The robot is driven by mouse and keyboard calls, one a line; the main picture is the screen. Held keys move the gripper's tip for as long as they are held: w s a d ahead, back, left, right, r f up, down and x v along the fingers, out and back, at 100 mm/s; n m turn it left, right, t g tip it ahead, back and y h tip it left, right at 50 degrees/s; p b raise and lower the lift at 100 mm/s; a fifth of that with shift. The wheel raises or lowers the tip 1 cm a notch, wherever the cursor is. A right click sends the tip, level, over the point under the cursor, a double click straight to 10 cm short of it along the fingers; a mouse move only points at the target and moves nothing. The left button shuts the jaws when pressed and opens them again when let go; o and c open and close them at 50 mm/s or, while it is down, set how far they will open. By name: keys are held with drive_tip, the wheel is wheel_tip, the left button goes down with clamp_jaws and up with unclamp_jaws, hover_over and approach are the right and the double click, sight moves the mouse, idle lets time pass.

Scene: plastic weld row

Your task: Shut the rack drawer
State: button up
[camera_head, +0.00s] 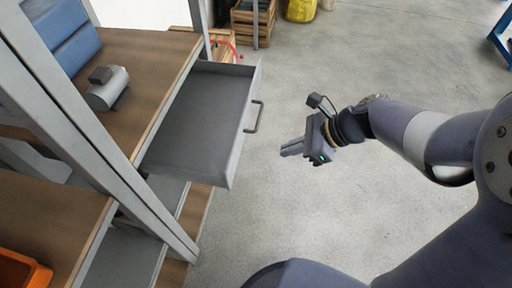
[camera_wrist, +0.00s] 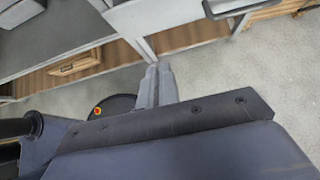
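The grey rack drawer (camera_head: 197,118) stands pulled out of the rack, open and empty inside. Its front panel (camera_head: 240,135) carries a dark bar handle (camera_head: 254,116). My gripper (camera_head: 283,150) is to the right of the handle, apart from it, over bare floor, with its fingers pointing left. In the wrist view the two grey fingers (camera_wrist: 157,78) lie close side by side with nothing visible between them. A grey panel that seems part of the drawer (camera_wrist: 172,20) crosses the top of the wrist view, beyond the fingertips.
The rack's grey upright (camera_head: 110,160) and brown shelves (camera_head: 150,48) are at the left. A grey device (camera_head: 108,90) sits on the upper shelf, an orange bin (camera_head: 22,270) below. Wooden crates (camera_head: 250,22) and a yellow sack (camera_head: 301,9) stand behind. The floor around my gripper is clear.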

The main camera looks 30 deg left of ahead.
sight(236, 161)
drive_tip(key=b+x, duration=0.2)
drive_tip(key=x, duration=0.7)
drive_tip(key=shift+s+a+f, duration=0.1)
drive_tip(key=shift+f, duration=0.2)
clamp_jaws()
drive_tip(key=a, duration=0.1)
drive_tip(key=s+a, duration=0.1)
drive_tip(key=a, duration=0.1)
drive_tip(key=shift+s+a, duration=0.1)
drive_tip(key=shift+a, duration=0.45)
